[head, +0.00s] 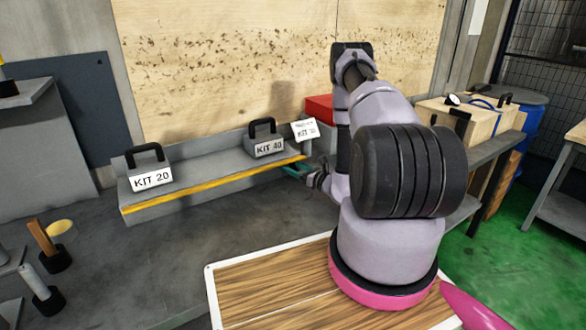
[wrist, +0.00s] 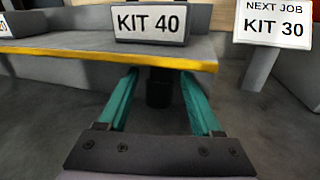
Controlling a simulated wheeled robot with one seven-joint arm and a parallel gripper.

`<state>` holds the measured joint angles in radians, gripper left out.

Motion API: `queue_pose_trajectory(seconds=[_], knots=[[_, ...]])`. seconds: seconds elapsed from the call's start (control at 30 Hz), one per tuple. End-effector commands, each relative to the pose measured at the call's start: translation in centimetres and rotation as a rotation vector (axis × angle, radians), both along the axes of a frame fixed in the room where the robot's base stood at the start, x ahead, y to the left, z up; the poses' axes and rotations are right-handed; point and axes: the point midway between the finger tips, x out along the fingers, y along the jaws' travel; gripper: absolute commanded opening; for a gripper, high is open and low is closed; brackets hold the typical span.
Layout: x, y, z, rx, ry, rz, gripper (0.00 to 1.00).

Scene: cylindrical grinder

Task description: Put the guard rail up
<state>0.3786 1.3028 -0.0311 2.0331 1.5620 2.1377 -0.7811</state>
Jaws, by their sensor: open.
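No part is clearly recognisable as a separate guard rail; a yellow strip (head: 215,184) runs along the front edge of the grey shelf (head: 200,192), and it also shows in the wrist view (wrist: 60,53). My gripper (head: 290,170) is at the right end of this strip. In the wrist view my gripper (wrist: 158,88) has its two teal fingers apart, pointing at the shelf front just below the strip. A dark block (wrist: 159,95) shows between the fingers under the shelf edge; I cannot tell whether it is attached to the strip. The jaws hold nothing that I can see.
A KIT 20 box (head: 150,171) and a KIT 40 box (head: 268,145), both with black handles, stand on the shelf. A NEXT JOB KIT 30 sign (wrist: 276,22) is right of the gripper. A wooden-topped table (head: 265,295) is in front. A red box (head: 319,107) is behind my arm.

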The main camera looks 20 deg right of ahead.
Motion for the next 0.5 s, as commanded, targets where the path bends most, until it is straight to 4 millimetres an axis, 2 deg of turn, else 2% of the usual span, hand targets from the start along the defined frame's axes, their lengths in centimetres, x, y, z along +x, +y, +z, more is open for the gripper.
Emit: queue_pose_trajectory(seconds=[0.07,0.17,0.23,0.27,0.5], knots=[[0.00,-0.01,0.00,0.000,0.000,0.000,0.66],[-0.02,-0.01,0.00,0.000,0.000,0.000,0.32],[-0.02,-0.01,0.00,0.000,0.000,0.000,0.05],[-0.03,-0.01,0.00,0.000,0.000,0.000,0.00],[-0.04,0.02,0.07,-0.004,0.010,0.001,0.00]])
